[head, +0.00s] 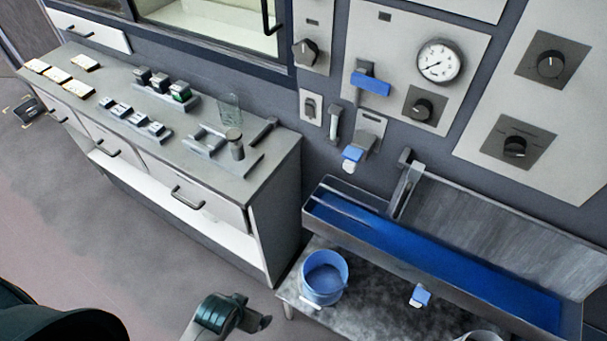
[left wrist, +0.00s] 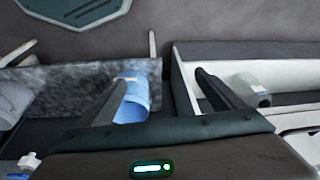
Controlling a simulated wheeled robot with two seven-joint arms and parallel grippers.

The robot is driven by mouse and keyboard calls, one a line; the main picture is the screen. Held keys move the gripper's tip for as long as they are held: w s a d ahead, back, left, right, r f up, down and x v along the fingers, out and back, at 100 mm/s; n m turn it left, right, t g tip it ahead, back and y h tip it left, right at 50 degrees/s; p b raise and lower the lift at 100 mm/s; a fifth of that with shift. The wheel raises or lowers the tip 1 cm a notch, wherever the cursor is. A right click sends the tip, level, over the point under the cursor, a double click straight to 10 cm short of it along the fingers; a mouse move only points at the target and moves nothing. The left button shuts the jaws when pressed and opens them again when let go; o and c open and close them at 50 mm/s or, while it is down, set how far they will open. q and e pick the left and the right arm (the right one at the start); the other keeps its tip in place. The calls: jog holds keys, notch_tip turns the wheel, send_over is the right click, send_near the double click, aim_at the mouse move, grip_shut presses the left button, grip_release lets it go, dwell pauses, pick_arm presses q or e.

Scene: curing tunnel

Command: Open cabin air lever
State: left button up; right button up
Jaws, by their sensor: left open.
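A blue lever (head: 370,83) sticks out from a dark mount on the light wall panel, left of and below a round gauge (head: 440,62). No label is legible, so I cannot tell whether it is the cabin air lever. A second blue handle (head: 352,154) sits on a fitting lower on the wall. My left gripper (head: 260,322) is low at the bottom of the head view, well below and apart from both. In the left wrist view its fingers (left wrist: 160,80) are spread and empty. My right gripper is not in view.
A blue bucket (head: 325,277) stands on a low bench under a blue-lined trough (head: 430,258). A blue-handled tap (head: 420,296) hangs below the trough. The grey cabinet (head: 262,180) at left carries switches and a glass (head: 229,108). Dark knobs are on the panels.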

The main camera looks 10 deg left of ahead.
pick_arm(q)
jog(key=w+d+r+t+h, duration=0.1)
jog(key=w+d+r+t, duration=0.3)
jog(key=r, duration=1.2)
jog(key=w+d+r+m+t+h+p, duration=0.1)
jog(key=w+d+r+t+h, duration=0.1)
jog(key=w+d+r+t, duration=0.3)
jog(key=w+d+r+t+h+p, duration=0.1)
jog(key=w+d+r+t, duration=0.3)
jog(key=w+r, duration=0.7)
notch_tip(320, 180, up, 17)
jog(key=shift+w+d+r+t+h, duration=0.1)
jog(key=shift+w+d+t+h, duration=0.25)
jog(key=shift+d+h, duration=0.55)
jog(key=shift+w+d, duration=0.1)
jog(key=shift+d, duration=0.05)
jog(key=b, duration=0.6)
send_near(370, 80)
jog(key=p+x, duration=0.3)
jog(key=x, duration=0.4)
jog(key=shift+w+d, duration=0.15)
jog(key=shift+w, duration=0.2)
